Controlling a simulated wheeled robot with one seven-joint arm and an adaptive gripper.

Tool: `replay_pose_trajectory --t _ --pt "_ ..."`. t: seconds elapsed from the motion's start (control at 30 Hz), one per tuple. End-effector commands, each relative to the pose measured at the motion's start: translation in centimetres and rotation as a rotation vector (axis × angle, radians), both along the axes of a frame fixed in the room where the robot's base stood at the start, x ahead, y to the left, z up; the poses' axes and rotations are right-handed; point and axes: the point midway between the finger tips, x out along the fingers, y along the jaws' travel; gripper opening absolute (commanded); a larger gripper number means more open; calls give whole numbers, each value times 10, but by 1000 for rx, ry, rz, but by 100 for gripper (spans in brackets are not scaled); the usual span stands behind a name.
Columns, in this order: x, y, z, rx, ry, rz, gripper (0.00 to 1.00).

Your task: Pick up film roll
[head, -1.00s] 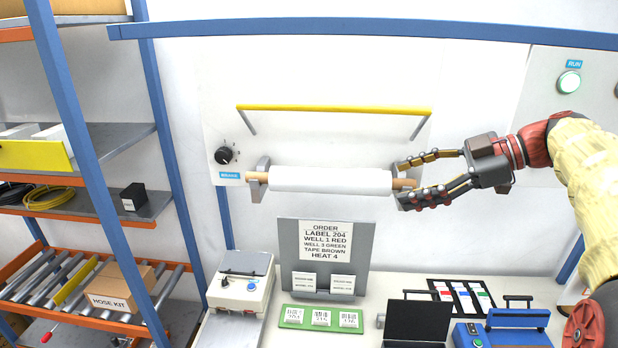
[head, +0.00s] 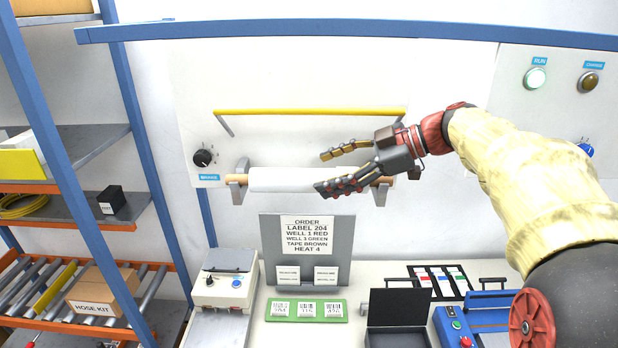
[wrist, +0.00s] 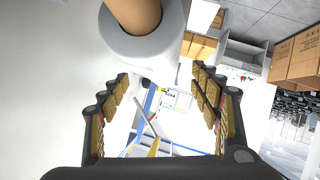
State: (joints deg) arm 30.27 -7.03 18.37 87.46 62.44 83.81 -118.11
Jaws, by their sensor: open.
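The white film roll (head: 283,180) lies level on a brown core (head: 236,181) across wall brackets above the bench. My gripper (head: 332,171) is open at the roll's right half, with one finger above it and the other across its front in the head view. That finger hides part of the roll. In the wrist view the roll's white end (wrist: 148,42) and brown core (wrist: 133,12) show at the top, beyond the open fingers (wrist: 160,105). The space between the fingertips holds no roll. I cannot tell whether a finger touches it.
A yellow bar (head: 310,113) runs above the roll. A black knob (head: 204,158) is at its left. The order board (head: 307,252) stands below on the bench. A blue frame post (head: 120,80) and shelves stand at the left.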

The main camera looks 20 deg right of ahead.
Motion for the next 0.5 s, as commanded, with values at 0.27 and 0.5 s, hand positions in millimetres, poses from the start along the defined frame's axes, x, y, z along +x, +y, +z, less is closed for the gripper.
replay_pose_trajectory --t 0.27,0.5 --pt "16 27 -12 1 1 3 63" --pt "18 28 -14 0 1 1 63"
